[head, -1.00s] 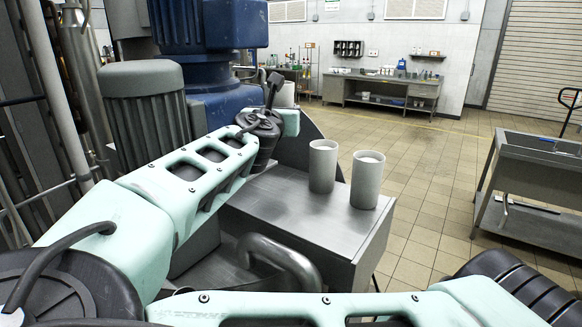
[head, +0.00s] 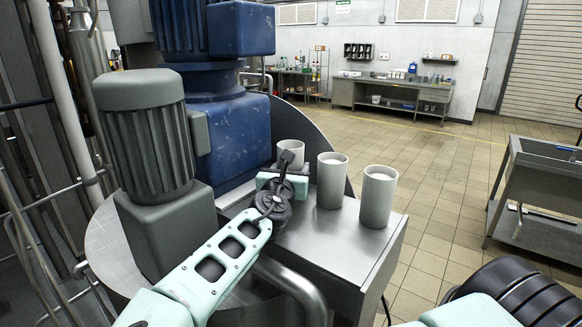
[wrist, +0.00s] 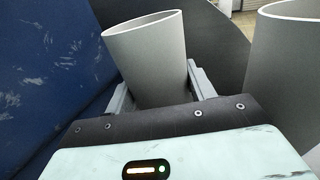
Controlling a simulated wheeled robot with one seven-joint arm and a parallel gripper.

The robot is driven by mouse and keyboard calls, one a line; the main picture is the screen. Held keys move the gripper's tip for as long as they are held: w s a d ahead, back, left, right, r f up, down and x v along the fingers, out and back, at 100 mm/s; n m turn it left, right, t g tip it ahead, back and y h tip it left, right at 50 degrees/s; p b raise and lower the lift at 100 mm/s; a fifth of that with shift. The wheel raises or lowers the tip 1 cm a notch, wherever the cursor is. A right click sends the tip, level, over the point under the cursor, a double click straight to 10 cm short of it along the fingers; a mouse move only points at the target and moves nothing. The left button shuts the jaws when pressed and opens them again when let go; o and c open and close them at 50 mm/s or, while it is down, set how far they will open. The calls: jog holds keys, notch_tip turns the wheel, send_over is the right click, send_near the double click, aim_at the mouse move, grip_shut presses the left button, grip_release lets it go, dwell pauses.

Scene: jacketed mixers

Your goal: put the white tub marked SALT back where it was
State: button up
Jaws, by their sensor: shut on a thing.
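My gripper (head: 285,182) is shut on a white tub (head: 293,153), which also shows between the fingers in the wrist view (wrist: 148,60). The held tub is open at the top and roughly upright. It is over the far left part of a steel worktop (head: 335,245), left of two similar white tubs, a middle one (head: 331,182) and a right one (head: 377,198). My gripper hides its lower part, so I cannot tell whether it touches the worktop. No SALT marking is readable on any tub.
A blue motor housing (head: 235,140) stands close to the left of the held tub. A grey ribbed motor (head: 150,135) is further left. A curved steel panel (head: 320,130) rises behind. The front of the worktop is bare. A steel cart (head: 545,185) stands at right.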

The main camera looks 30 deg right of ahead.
jog(key=shift+f, duration=0.25)
jog(key=shift+f, duration=0.15)
jog(key=o, duration=1.2)
